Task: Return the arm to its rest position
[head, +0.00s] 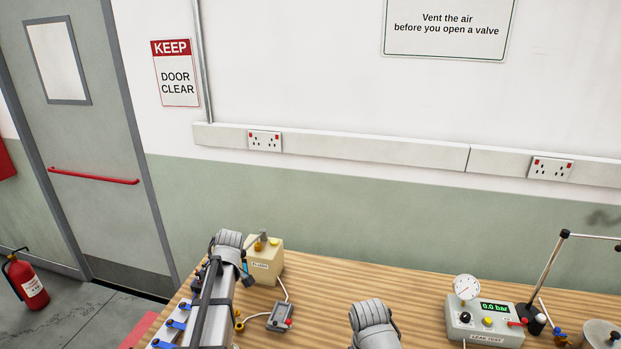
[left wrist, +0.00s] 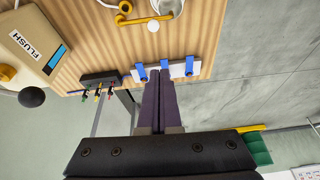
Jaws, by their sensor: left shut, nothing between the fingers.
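My left gripper (left wrist: 158,75) shows in the left wrist view, its two dark fingers together with nothing between them. The fingertips appear over or near a white rack (left wrist: 188,68) with several blue clips at the table edge; whether they touch it I cannot tell. In the head view grey parts of my arms rise from the bottom edge over the table, and no gripper fingers can be made out. My right gripper is not seen.
The wooden table (head: 370,277) carries a cream FLUSH box (head: 264,264), a small grey switch box (head: 282,317) and a leak-test unit (head: 486,325) reading 0.0 bar. A black holder (left wrist: 99,78) stands near the rack. Table between FLUSH box and leak-test unit is mostly clear.

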